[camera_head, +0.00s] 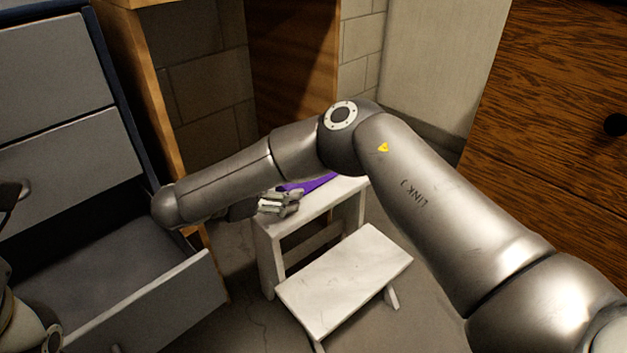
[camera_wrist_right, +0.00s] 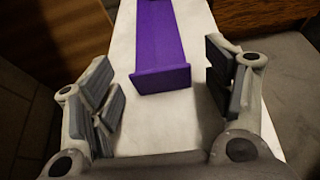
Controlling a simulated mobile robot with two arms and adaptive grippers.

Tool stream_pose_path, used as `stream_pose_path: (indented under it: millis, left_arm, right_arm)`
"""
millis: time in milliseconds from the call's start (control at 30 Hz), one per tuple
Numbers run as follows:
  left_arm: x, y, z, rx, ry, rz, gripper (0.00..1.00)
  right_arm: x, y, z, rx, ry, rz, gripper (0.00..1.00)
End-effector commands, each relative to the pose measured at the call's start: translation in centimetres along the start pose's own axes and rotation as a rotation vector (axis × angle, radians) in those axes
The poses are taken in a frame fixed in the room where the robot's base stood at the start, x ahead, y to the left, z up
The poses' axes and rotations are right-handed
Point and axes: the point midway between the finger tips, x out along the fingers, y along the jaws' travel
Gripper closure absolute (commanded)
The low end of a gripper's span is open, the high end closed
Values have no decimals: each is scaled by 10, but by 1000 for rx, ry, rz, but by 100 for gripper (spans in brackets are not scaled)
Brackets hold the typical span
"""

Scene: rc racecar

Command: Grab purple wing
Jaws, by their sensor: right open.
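The purple wing (camera_wrist_right: 158,45) lies on the white top of a step stool (camera_wrist_right: 197,20). It is a long flat strip with an upright end plate facing my right gripper. In the head view only a sliver of the wing (camera_head: 318,184) shows; my right arm hides the rest. My right gripper (camera_wrist_right: 165,95) is open, with one finger on each side of the wing's near end and a gap on both sides. In the head view the right gripper (camera_head: 280,203) is over the stool's upper step. My left gripper is not clearly in view; part of my left arm shows at the left edge.
The stool's lower step (camera_head: 345,280) is bare. An open grey drawer (camera_head: 165,310) stands left of the stool. A wooden cabinet (camera_head: 550,120) with a dark knob is on the right. A block wall (camera_head: 205,90) is behind.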

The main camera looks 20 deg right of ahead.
Motion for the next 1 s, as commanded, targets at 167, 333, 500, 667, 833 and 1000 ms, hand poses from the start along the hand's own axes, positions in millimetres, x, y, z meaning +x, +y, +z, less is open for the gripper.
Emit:
stream_pose_path:
  millis: [167,333,500,667,833,1000]
  left_arm:
    - [0,0,0,0,0,0,60]
    - [0,0,0,0,-1,0,60]
    - [0,0,0,0,-1,0,60]
    - [0,0,0,-1,-1,0,60]
    - [2,0,0,-1,0,0,60]
    - [3,-2,2,-3,-12,-8,60]
  right_arm:
    - [-1,0,0,0,0,1,32]
    - [-1,0,0,0,0,1,54]
    - [-1,0,0,0,0,1,72]
    - [-1,0,0,0,0,1,72]
    - [-2,0,4,0,0,1,72]
    - [-9,1,21,2,-1,2,72]
